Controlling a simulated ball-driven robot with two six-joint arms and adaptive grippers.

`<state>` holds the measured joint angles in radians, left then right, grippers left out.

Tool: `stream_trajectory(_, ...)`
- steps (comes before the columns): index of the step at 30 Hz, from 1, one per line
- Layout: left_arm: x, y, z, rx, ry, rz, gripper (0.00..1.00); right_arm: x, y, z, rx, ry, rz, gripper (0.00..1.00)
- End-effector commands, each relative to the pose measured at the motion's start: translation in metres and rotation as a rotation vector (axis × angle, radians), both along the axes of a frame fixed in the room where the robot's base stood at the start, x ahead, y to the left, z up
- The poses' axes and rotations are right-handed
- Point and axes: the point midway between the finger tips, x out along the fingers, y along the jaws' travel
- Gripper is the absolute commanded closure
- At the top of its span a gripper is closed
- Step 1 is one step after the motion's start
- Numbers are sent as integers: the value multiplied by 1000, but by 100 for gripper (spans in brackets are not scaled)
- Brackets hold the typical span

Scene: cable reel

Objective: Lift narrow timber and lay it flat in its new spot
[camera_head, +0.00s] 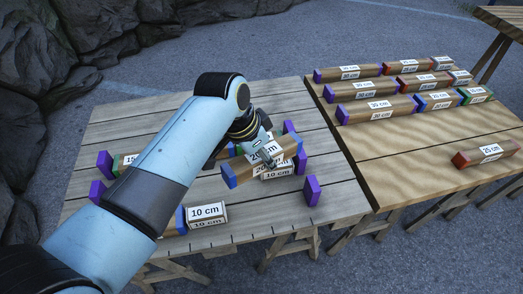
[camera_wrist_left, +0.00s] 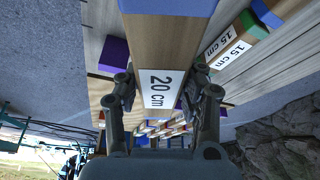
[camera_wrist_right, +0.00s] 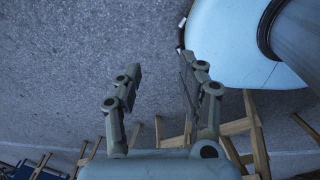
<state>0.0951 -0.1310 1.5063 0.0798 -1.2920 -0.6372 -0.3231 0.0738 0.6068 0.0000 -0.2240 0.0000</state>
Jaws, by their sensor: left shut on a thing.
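My left gripper (camera_head: 268,158) is shut on a narrow timber (camera_head: 242,171) with a blue end and a white 20 cm label. The timber is tilted in the head view, over other blocks on the grey plank table (camera_head: 110,139). In the left wrist view the fingers (camera_wrist_left: 160,95) are on both sides of the 20 cm timber (camera_wrist_left: 160,45), at its label. My arm and gripper hide part of the blocks behind. My right gripper (camera_wrist_right: 160,90) is open and empty above the paved ground, visible only in the right wrist view.
A lighter wooden table (camera_head: 405,155) on the right bears rows of labelled timbers (camera_head: 375,108) at the back and a red-ended 25 cm timber (camera_head: 487,153) at its right. Its middle is clear. A 10 cm block (camera_head: 207,214) and purple blocks (camera_head: 312,190) lie on the grey table.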

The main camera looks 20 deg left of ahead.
Motion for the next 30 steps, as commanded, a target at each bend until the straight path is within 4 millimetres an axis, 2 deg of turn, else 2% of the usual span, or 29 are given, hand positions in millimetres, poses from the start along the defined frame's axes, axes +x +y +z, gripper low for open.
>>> stream_trajectory(1,-10,-5,15,-4,4,-77,99,20,-6,29,-7,-30,4,60)
stream_trajectory(3,-20,-13,15,-11,1,-178,99,41,-12,46,-14,-63,7,60)
stream_trajectory(6,-32,-20,14,-19,-9,-283,99,58,-16,61,-19,-88,9,60)
stream_trajectory(9,-38,-24,11,-23,-17,-341,99,57,-16,65,-18,-84,9,60)
stream_trajectory(18,-41,-26,-7,-24,-20,-361,99,18,1,44,2,-26,0,60)
stream_trajectory(23,-41,-26,-24,-24,-20,-360,99,19,3,25,4,-28,-1,60)
stream_trajectory(30,-41,-26,-52,-25,-19,-358,99,31,-2,-6,-3,-46,3,60)
